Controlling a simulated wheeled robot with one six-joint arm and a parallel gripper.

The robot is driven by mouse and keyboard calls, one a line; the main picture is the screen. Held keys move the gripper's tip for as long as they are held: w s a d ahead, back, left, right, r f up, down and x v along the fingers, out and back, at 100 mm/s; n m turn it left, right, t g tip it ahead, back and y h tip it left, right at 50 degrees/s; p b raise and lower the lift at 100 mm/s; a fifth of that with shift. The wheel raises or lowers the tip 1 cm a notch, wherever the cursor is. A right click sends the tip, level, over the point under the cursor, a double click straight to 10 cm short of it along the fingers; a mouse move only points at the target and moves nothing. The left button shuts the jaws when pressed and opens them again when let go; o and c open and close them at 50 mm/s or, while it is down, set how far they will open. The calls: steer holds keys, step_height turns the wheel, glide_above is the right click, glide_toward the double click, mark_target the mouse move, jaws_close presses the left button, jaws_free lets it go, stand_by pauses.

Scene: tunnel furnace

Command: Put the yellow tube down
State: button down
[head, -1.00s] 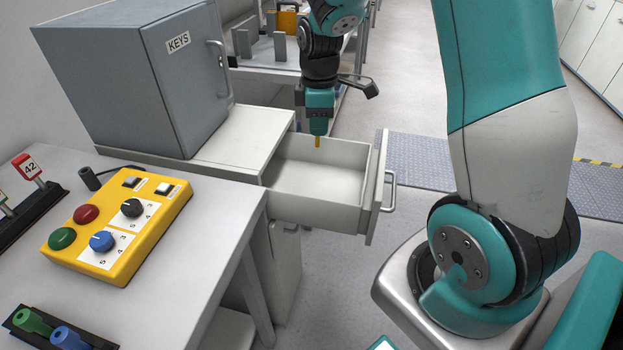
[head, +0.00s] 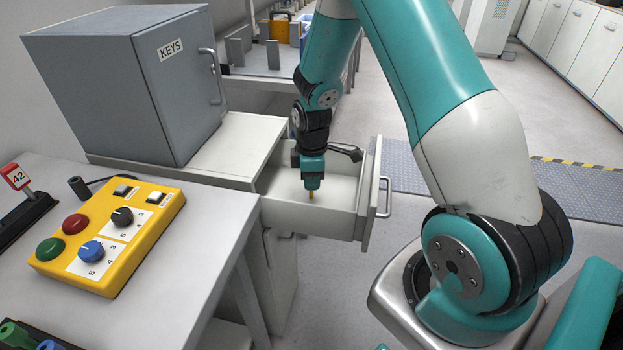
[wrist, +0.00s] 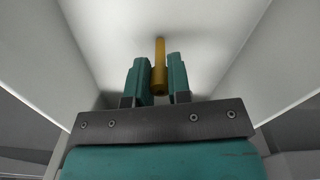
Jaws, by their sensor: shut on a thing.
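The yellow tube (wrist: 160,62) is held upright between the two teal fingers of my gripper (wrist: 158,80) in the wrist view. The tube's lower end is close to the drawer floor. I cannot tell whether it touches. The drawer walls stand on both sides of my gripper in the wrist view, with clear room between.
A grey key cabinet (head: 130,85) stands behind and left of the drawer. A yellow control box (head: 108,235) sits on the near table. The drawer's front panel and handle (head: 385,198) stick out to the right. The drawer floor looks otherwise empty.

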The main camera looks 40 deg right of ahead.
steer(key=shift+f, duration=0.2)
steer(key=c, duration=1.1)
jaws_free()
steer(key=shift+o, duration=0.2)
steer(key=shift+r, duration=0.15)
step_height(320, 180, up, 11)
steer(key=s+a+r, duration=0.2)
steer(key=a+r, duration=0.3)
steer(key=a, duration=0.1)
steer(key=s+a+r+m+y, duration=0.1)
steer(key=s+a+r, duration=0.3)
steer(key=s+a, duration=0.4)
steer(key=s+a+r+m+y, duration=0.2)
steer(key=s+a+r, duration=0.3)
steer(key=s+a, duration=0.3)
steer(key=s+y, duration=0.1)
steer(key=s, duration=0.3)
steer(key=shift+a+r+m+p, duration=0.15)
steer(key=shift+a+m+p, duration=0.15)
steer(key=shift+a, duration=0.1)
